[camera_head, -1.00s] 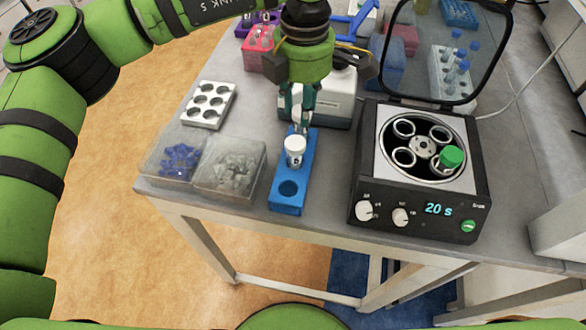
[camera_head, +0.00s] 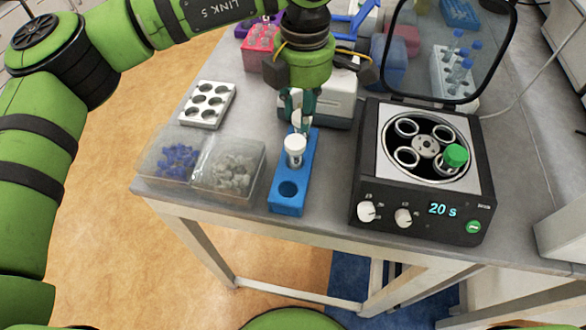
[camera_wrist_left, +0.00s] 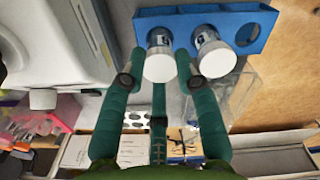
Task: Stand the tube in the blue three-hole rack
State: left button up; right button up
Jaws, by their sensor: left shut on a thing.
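The blue three-hole rack (camera_head: 287,204) lies on the table in the head view and spans the top of the left wrist view (camera_wrist_left: 190,20). Its near hole is empty. A white-capped tube (camera_head: 295,144) stands in the middle hole; it also shows in the left wrist view (camera_wrist_left: 215,58). My left gripper (camera_head: 301,125) is over the far end of the rack. In the left wrist view its fingers (camera_wrist_left: 160,72) are shut on a second white-capped tube (camera_wrist_left: 160,66), at the far hole. How deep that tube sits is hidden. My right gripper is out of view.
A centrifuge (camera_head: 420,215) with its lid raised stands right of the rack, a green-capped tube (camera_head: 456,156) in its rotor. Two clear boxes (camera_head: 228,190) of caps stand to the left, near a white holed block (camera_head: 207,104). A grey-white device (camera_head: 340,100) is behind.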

pick_arm(q)
jog(key=o, duration=1.1)
jog(key=shift+c, duration=0.2)
jog(key=shift+r, duration=0.1)
notch_tip(320, 180, up, 12)
